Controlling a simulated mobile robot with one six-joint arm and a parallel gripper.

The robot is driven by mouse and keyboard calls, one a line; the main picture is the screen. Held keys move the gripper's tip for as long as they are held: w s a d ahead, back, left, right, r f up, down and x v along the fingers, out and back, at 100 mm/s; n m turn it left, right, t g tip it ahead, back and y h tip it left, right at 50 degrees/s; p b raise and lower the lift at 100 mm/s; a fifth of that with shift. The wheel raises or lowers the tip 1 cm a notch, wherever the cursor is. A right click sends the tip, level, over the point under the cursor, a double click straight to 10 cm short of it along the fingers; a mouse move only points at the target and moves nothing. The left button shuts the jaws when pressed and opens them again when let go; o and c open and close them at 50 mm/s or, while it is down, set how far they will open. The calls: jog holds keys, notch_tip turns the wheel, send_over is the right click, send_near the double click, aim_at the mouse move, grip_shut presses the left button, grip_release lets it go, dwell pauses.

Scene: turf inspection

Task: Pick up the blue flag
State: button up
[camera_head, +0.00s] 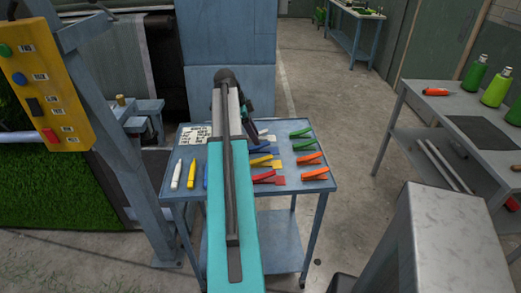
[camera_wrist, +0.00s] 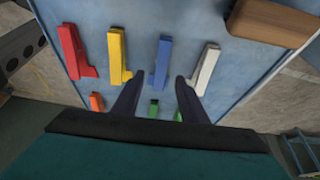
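The blue flag (camera_head: 261,147) lies on the cart's top, just right of my arm in the head view, partly hidden. In the wrist view the blue flag (camera_wrist: 162,62) lies between a yellow flag (camera_wrist: 117,55) and a white flag (camera_wrist: 207,68). A red flag (camera_wrist: 72,52) lies further left. My gripper (camera_wrist: 159,78) is open and empty above the cart, its two dark fingers apart. In the wrist view the blue flag's lower end shows between the fingertips. I cannot tell the height left above it.
The small blue-grey cart (camera_head: 322,184) also bears green clips (camera_head: 304,145), orange clips (camera_head: 314,173), markers (camera_head: 191,174) and a printed card (camera_head: 200,132). A grey bench with green bottles (camera_head: 475,73) stands right. A yellow control box (camera_head: 42,78) on a post stands left.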

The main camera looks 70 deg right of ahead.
jog(key=shift+f, duration=0.15)
jog(key=shift+p+x, duration=1.05)
jog(key=shift+x, duration=1.4)
jog(key=shift+w, duration=0.15)
jog(key=c, duration=0.9)
